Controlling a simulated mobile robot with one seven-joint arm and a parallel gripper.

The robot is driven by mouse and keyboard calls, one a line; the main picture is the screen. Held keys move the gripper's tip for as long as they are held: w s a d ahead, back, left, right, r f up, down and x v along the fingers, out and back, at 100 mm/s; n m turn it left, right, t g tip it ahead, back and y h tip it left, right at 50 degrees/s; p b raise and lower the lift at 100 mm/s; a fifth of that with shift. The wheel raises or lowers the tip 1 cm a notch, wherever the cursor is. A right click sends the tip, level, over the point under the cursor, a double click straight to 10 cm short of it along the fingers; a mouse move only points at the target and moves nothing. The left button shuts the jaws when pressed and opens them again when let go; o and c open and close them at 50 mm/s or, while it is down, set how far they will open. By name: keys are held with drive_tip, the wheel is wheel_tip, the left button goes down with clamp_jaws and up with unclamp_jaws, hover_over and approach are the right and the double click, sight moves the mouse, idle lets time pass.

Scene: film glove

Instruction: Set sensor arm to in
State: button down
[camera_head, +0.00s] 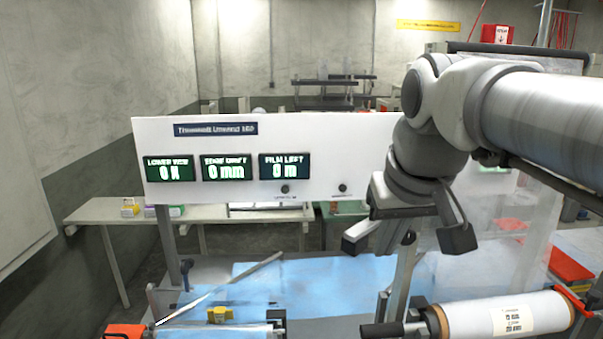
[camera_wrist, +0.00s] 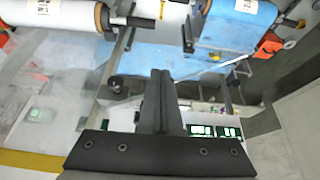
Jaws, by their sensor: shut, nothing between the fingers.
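My gripper (camera_head: 357,240) hangs in front of the white machine panel (camera_head: 225,130), right of its displays. Its black fingers, which also show in the wrist view (camera_wrist: 160,75), are shut together and empty. No part is clearly marked as the sensor arm. A small yellow block (camera_head: 220,314) sits low at the left, by the blue film, with a thin pale slanted bar (camera_head: 222,289) beside it. I cannot tell whether either belongs to the sensor arm. My gripper is apart from both, above and to the right of them.
The panel has green-lit displays (camera_head: 223,168) and two dark knobs (camera_head: 285,189). A white film roll (camera_head: 500,318) lies at lower right and a blue roll (camera_wrist: 235,25) shows in the wrist view. Metal uprights (camera_head: 400,275) stand below my gripper. A table (camera_head: 105,211) stands behind at left.

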drive_tip(key=w+d+r+n+g+p, duration=0.1)
drive_tip(key=w+r, duration=0.5)
drive_tip(key=w, duration=0.3)
drive_tip(key=w+r+p, duration=0.1)
drive_tip(key=w+r, duration=0.5)
drive_tip(key=w, duration=0.2)
wheel_tip(320, 180, down, 10)
drive_tip(key=b, duration=0.1)
drive_tip(key=shift+s+d+r, duration=0.15)
drive_tip(key=shift+s+r, duration=0.05)
drive_tip(key=shift+y, duration=0.3)
